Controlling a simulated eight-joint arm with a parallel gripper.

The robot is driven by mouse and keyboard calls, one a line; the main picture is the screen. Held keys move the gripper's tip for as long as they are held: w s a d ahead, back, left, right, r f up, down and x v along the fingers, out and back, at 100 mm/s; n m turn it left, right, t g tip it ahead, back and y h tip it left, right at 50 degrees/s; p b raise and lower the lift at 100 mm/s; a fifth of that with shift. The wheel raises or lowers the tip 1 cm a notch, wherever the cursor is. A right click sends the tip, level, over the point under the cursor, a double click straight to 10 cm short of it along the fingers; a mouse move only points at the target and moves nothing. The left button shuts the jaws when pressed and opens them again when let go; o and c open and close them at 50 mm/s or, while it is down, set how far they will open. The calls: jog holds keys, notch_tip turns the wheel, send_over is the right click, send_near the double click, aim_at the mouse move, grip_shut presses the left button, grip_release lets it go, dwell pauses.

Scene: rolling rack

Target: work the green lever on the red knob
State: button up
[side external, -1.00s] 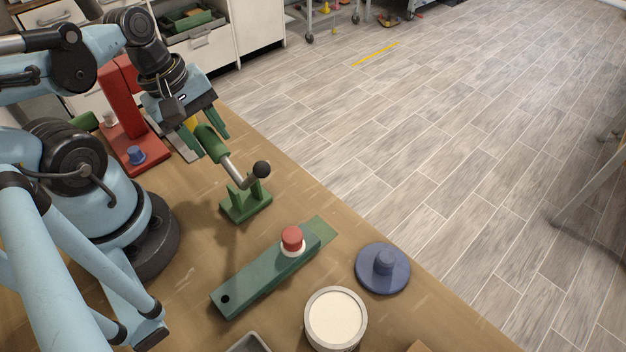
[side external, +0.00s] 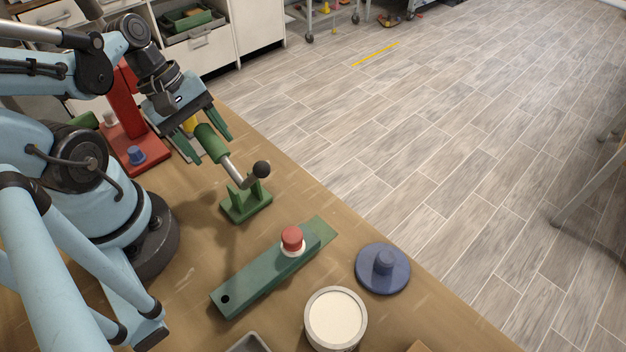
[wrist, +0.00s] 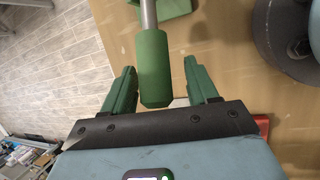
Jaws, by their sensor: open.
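The green lever has a green cylindrical grip (side external: 211,143), a metal rod and a black ball end. It leans up to the left from a green bracket (side external: 246,205) on the bench. My gripper (side external: 207,146) is open, with one green finger on each side of the grip. In the wrist view the grip (wrist: 153,68) stands between the spread fingers of my gripper (wrist: 160,76), with a gap on both sides. The red knob (side external: 292,237) sits on a white collar on a separate long green base (side external: 258,277), apart from the lever.
A blue round base with a knob (side external: 383,268) and an open white-filled tin (side external: 335,318) stand near the front. A red stand (side external: 127,120) and a blue knob (side external: 136,155) are behind, beside my arm. Bare bench lies between the bracket and the long base.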

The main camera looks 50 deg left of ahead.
jog(key=shift+a+f+h, duration=0.15)
jog(key=shift+f+h, duration=0.15)
jog(key=shift+h, duration=0.1)
jog(key=shift+f, duration=0.15)
